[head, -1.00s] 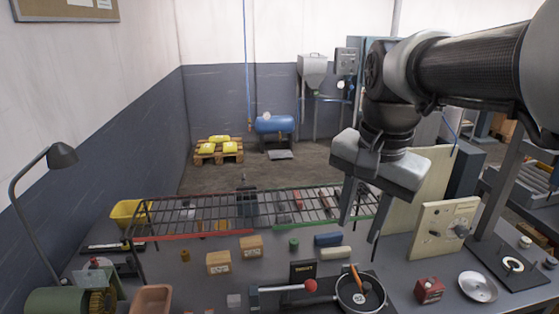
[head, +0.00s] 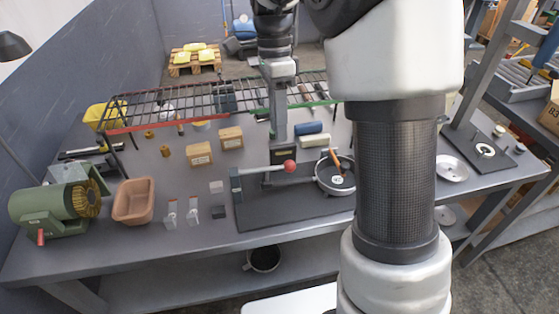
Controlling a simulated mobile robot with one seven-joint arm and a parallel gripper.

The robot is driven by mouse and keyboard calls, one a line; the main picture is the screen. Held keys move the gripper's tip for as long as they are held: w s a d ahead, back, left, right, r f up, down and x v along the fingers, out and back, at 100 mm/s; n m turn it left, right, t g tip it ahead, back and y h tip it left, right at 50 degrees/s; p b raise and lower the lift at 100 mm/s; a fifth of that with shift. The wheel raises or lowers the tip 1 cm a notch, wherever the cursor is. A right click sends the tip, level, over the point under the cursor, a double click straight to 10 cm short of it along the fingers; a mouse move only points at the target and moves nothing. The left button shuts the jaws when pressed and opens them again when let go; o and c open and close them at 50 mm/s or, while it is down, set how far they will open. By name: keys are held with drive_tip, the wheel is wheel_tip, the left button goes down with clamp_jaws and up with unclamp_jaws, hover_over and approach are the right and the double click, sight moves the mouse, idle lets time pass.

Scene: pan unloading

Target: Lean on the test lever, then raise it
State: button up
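The test lever (head: 262,171) is a pale bar with a red ball knob (head: 290,166) at its right end. It runs nearly level from a grey post (head: 236,186) on a dark base plate (head: 285,210). My gripper (head: 279,133) points down behind the lever in the head view, seen edge-on, so the gap between its fingers does not show. Its tips appear above and left of the knob; contact cannot be told. A round pan (head: 322,182) right of the knob holds an orange-handled tool (head: 336,160) and a labelled disc (head: 338,179).
A wire rack (head: 180,104) spans the table behind the lever. Two cardboard boxes (head: 199,153), a terracotta tray (head: 134,201) and a green motor (head: 45,211) stand to the left. My arm hides much of the right side. The table front before the tray is clear.

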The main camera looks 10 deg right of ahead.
drive_tip(key=f, duration=0.3)
drive_tip(key=s+f, duration=0.1)
drive_tip(key=f, duration=0.2)
drive_tip(key=s+f+b, duration=0.1)
drive_tip(key=f, duration=0.3)
